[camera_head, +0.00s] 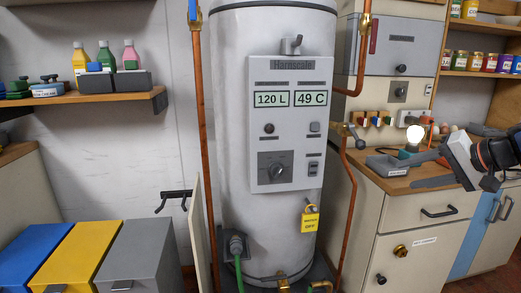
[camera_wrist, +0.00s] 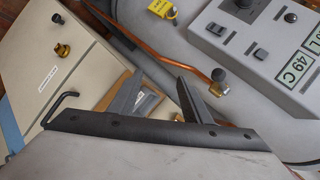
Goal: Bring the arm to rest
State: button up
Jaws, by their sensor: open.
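My gripper (camera_head: 424,170) is at the right of the head view, near the wooden-topped cabinet (camera_head: 424,219) and its counter. In the wrist view my gripper (camera_wrist: 159,82) shows two dark fingers standing apart with nothing held between them. The gripper is open. Part of my arm is cut off by the right edge of the head view. I cannot tell the exact gap between the fingers and the counter.
A tall grey water heater (camera_head: 270,220) stands centre, with a control panel (camera_head: 291,125) and a yellow tag (camera_head: 310,219). A copper pipe (camera_head: 350,200) runs between heater and cabinet. A lit bulb (camera_head: 415,133) stands on the counter. Coloured bins (camera_head: 75,255) stand left.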

jog(key=s+a+f+n+g+h, duration=0.1)
jog(key=s+a+f+n+g, duration=0.1)
jog(key=s+a+f, duration=0.3)
jog(key=s+a+f+n+g, duration=0.1)
jog(key=s+a+f+g, duration=0.1)
jog(key=a+f, duration=0.4)
jog(key=s+a+f+n+g+h, duration=0.1)
jog(key=s+a+f+n+h, duration=0.2)
jog(key=s+f, duration=0.5)
jog(key=shift+s+a+f+n+h, duration=0.35)
jog(key=shift+s+a+n, duration=0.5)
jog(key=shift+s+n, duration=0.3)
dwell(1.2)
